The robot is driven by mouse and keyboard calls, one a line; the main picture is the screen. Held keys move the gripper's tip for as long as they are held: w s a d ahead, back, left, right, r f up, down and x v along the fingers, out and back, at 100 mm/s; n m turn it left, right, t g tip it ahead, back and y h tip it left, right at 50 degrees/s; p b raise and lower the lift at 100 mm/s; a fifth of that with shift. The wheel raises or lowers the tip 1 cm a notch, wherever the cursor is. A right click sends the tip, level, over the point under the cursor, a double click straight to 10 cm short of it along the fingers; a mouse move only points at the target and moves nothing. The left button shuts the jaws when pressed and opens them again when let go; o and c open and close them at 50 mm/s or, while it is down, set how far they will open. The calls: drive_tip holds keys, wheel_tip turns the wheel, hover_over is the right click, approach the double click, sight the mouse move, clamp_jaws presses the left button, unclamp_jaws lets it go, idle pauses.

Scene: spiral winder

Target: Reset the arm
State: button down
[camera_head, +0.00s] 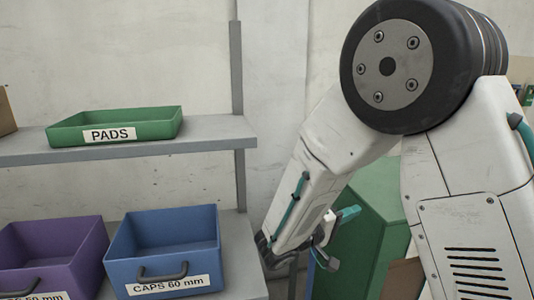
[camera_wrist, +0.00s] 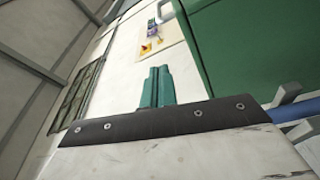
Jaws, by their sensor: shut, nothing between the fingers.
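My white arm is bent at its large dark joint in the head view, with the forearm hanging down to the left. My gripper (camera_head: 348,213) shows only partly at the forearm's lower end, in front of a green cabinet (camera_head: 375,215). In the wrist view, the two teal fingers of my gripper (camera_wrist: 157,78) are together, with nothing between them. They point toward a pale wall, and a green surface fills the upper right.
A grey shelf (camera_head: 210,131) at the left bears a green PADS tray (camera_head: 160,129). Below stand a purple bin (camera_head: 75,250) and a blue CAPS 60 mm bin (camera_head: 165,237), close to my forearm. A wall panel (camera_wrist: 160,38) shows in the wrist view.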

drive_tip(key=s+d+n+g+y, duration=0.1)
drive_tip(key=s+d+g+y, duration=0.2)
drive_tip(key=s+g, duration=0.35)
drive_tip(key=s+d+g+y, duration=0.3)
drive_tip(key=s+g, duration=0.1)
drive_tip(key=s, duration=0.6)
drive_tip(key=s+a+r+m+t+y, duration=0.2)
drive_tip(key=s+r+t+y, duration=0.2)
drive_tip(key=s+y, duration=0.7)
wheel_tip(320, 180, up, 3)
drive_tip(key=shift+s+a+f+m, duration=0.15)
drive_tip(key=shift+s+a+m, duration=0.15)
drive_tip(key=shift+s, duration=0.35)
drive_tip(key=shift+t, duration=0.25)
